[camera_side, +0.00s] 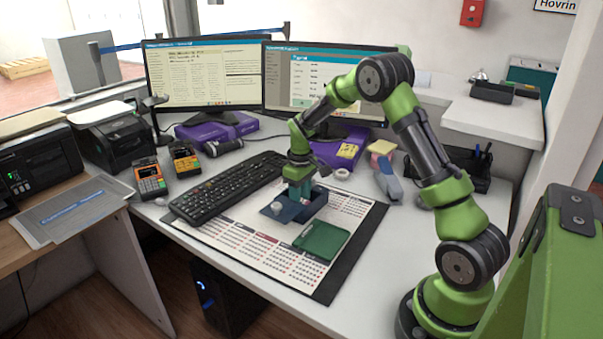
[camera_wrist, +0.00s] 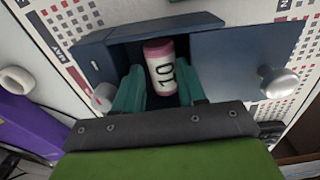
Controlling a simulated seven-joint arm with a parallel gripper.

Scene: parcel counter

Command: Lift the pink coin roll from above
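The pink coin roll (camera_wrist: 160,67) has pink ends and a white band marked "10". In the wrist view it lies inside a dark blue box (camera_wrist: 111,43). The box also shows in the side view (camera_side: 318,207), beside a flat blue panel with a silver knob (camera_wrist: 279,83). My gripper (camera_side: 300,191) points down into the box. Its teal fingers (camera_wrist: 160,72) stand on either side of the roll, with narrow gaps seeming to show between fingers and roll.
A black keyboard (camera_side: 228,187) is to the left. A white tape roll (camera_side: 342,174) and a stapler-like object (camera_side: 388,180) are behind to the right. Two monitors (camera_side: 208,75) stand at the back.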

